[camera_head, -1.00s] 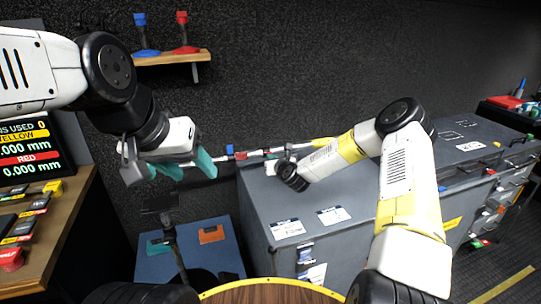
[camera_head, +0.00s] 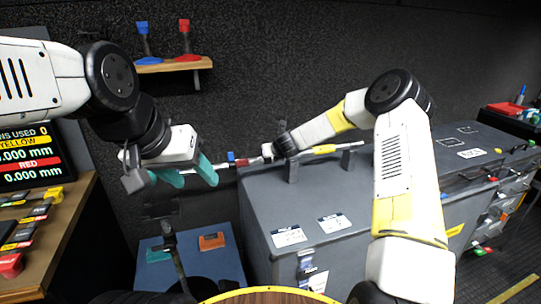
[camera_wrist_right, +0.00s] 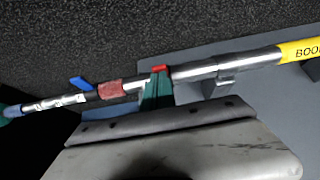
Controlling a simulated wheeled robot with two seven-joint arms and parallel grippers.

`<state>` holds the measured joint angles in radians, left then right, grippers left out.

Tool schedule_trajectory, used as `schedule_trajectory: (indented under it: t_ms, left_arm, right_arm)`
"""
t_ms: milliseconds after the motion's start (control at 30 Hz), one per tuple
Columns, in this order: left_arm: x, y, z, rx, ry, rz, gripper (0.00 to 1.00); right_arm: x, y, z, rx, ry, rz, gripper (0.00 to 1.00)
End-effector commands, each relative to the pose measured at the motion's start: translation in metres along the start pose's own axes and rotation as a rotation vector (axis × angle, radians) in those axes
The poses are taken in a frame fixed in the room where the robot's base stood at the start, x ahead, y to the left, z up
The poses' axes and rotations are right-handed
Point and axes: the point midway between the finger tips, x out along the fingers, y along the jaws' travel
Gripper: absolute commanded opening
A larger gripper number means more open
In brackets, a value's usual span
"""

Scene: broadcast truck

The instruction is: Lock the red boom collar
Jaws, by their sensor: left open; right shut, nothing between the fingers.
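The boom pole (camera_head: 345,147) lies across the top of the grey case, with its left part sticking out past the edge. The red collar (camera_wrist_right: 111,90) is a red band on the pole, also visible in the head view (camera_head: 243,162). A red lever tip (camera_wrist_right: 161,68) shows at my right gripper's fingertips. My right gripper (camera_wrist_right: 157,90) is shut and empty, its teal fingers against or just in front of the pole, right of the red band; contact is unclear. A blue lever (camera_wrist_right: 80,83) is further left. My left gripper (camera_head: 190,176) is open near the pole's left end.
The grey case (camera_head: 345,205) carries two supports under the pole. A wall shelf (camera_head: 175,65) holds a blue and a red stand. A screen (camera_head: 30,155) and a desk with coloured blocks are at left. A blue box (camera_head: 180,270) stands below the left gripper.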

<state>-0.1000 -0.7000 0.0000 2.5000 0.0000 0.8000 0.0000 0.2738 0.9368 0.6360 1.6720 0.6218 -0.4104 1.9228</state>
Motion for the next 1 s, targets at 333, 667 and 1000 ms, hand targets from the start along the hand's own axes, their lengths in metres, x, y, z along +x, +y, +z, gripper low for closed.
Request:
schedule_trajectory:
  t_ms: [333, 667, 1000]
  left_arm:
    - [0.000, 0.000, 0.000, 0.000, 0.000, 0.000, 0.54]
    - [0.000, 0.000, 0.000, 0.000, 0.000, 0.000, 0.54]
    - [0.000, 0.000, 0.000, 0.000, 0.000, 0.000, 0.54]
  right_arm:
    - [0.002, 0.000, 0.006, 0.000, -0.001, 0.000, 0.00]
    - [-0.005, 0.000, 0.017, -0.001, -0.002, -0.001, 0.00]
    - [-0.007, 0.000, 0.019, 0.000, -0.001, -0.001, 0.00]
